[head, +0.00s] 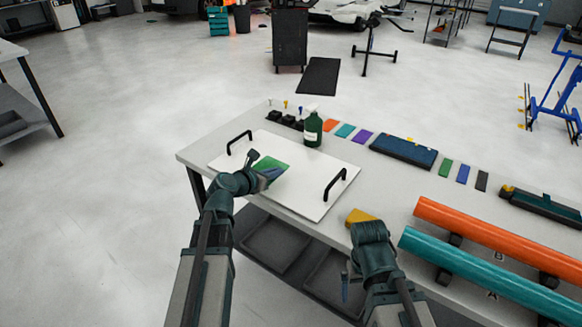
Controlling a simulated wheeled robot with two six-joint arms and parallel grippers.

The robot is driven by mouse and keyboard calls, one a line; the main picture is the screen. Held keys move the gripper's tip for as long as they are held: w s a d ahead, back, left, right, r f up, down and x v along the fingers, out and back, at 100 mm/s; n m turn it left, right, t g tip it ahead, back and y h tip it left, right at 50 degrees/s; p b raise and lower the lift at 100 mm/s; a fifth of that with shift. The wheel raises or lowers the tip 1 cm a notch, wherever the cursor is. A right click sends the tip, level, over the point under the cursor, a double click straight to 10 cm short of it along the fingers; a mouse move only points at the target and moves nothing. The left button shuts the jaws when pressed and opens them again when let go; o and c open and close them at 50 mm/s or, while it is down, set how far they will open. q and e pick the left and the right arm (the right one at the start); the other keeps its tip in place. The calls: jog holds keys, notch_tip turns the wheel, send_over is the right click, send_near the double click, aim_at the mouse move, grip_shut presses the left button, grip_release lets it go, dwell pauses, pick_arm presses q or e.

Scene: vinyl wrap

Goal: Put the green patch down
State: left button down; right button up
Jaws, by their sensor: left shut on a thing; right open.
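The green patch (271,162) is a flat green piece over the white board (313,176), left of its middle. My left gripper (263,168) is at the patch's near left edge and is shut on it. Part of the patch is hidden behind the gripper. I cannot tell whether the patch touches the board or hangs just above it. My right gripper (350,281) is open and empty, low in front of the table's near edge.
The board has two black handles (335,185), and a green bottle (312,130) stands at its far edge. A yellow block (359,216) lies near my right arm. Orange (495,239) and teal (480,268) rolls lie at right. Colour swatches (362,137) line the table's back.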

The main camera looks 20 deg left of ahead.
pick_arm(q)
send_over(294, 171)
jog(key=shift+f+b, duration=0.45)
jog(key=shift+f, duration=0.05)
jog(key=shift+f+b, duration=1.75)
jog(key=shift+f, duration=0.15)
jog(key=c, duration=1)
grip_release()
jog(key=shift+r, duration=0.25)
jog(key=p+v, duration=0.4)
jog(key=v, duration=0.8)
jog(key=shift+p, duration=0.3)
